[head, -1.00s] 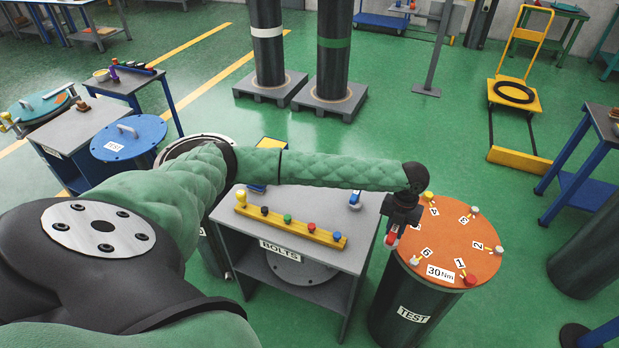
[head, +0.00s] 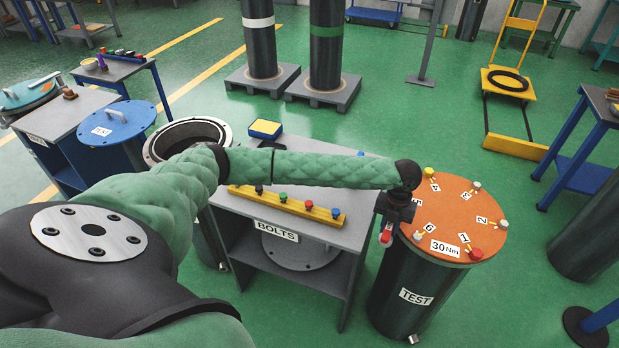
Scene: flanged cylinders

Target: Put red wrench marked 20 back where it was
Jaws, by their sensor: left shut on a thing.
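My left gripper (head: 388,224) is shut on a small red piece with a pale end (head: 386,238), held at the left rim of the orange-topped cylinder. Most of the piece is hidden by the gripper, and no number 20 can be read on it, so I cannot confirm it is the wrench. The orange lid (head: 446,208) has numbered spots around its rim and a 30 Nm label. I cannot tell whether the held piece touches the cylinder. My right gripper is not in view.
A grey BOLTS table (head: 349,232) with a yellow strip of coloured bolts (head: 323,217) stands left of the cylinder (head: 390,300). An open flanged cylinder (head: 153,150) and a blue-lidded one (head: 123,127) stand farther left.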

